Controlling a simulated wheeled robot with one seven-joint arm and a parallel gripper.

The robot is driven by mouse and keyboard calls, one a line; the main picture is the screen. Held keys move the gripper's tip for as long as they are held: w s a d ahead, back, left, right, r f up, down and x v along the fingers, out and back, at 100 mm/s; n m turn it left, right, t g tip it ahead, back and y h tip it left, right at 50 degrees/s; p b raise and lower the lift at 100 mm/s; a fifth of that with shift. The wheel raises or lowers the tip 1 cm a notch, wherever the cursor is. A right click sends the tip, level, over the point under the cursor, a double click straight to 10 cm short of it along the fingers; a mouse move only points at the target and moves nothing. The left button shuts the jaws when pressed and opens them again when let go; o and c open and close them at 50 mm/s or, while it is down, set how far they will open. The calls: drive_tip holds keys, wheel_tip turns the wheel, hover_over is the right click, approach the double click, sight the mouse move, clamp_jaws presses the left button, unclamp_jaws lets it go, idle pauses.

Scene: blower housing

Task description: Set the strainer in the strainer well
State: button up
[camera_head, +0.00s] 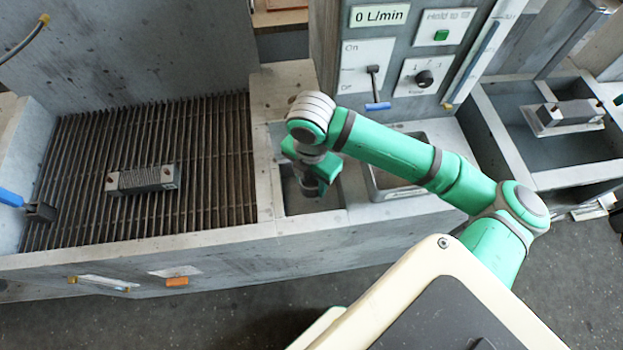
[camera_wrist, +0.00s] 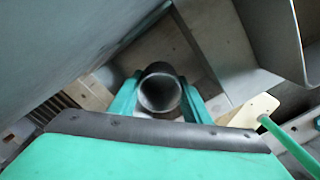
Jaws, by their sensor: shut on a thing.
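My gripper (camera_wrist: 160,100) is shut on a dark grey, round, hollow cylinder with an open top, which looks like the strainer (camera_wrist: 160,92). One green finger is on each side of it in the wrist view. In the head view my gripper (camera_head: 318,178) points down into a small square recess (camera_head: 294,203) between the grate and a basin; this may be the strainer well. The arm hides most of the held piece in that view. I cannot tell whether its lower end touches the recess floor.
A slatted grate (camera_head: 215,175) on the left carries a grey block (camera_head: 143,180). A rectangular basin (camera_head: 410,192) lies right of the recess. A panel with a lever (camera_head: 375,88), a knob (camera_head: 424,78) and a "0 L/min" display (camera_head: 379,15) stands behind. Another basin (camera_head: 543,150) is far right.

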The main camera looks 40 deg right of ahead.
drive_tip(key=shift+f, duration=0.25)
drive_tip(key=shift+f, duration=1.2)
drive_tip(key=shift+f, duration=0.4)
drive_tip(key=shift+f, duration=0.85)
drive_tip(key=shift+f, duration=0.15)
idle(0.3)
drive_tip(key=o, duration=1.2)
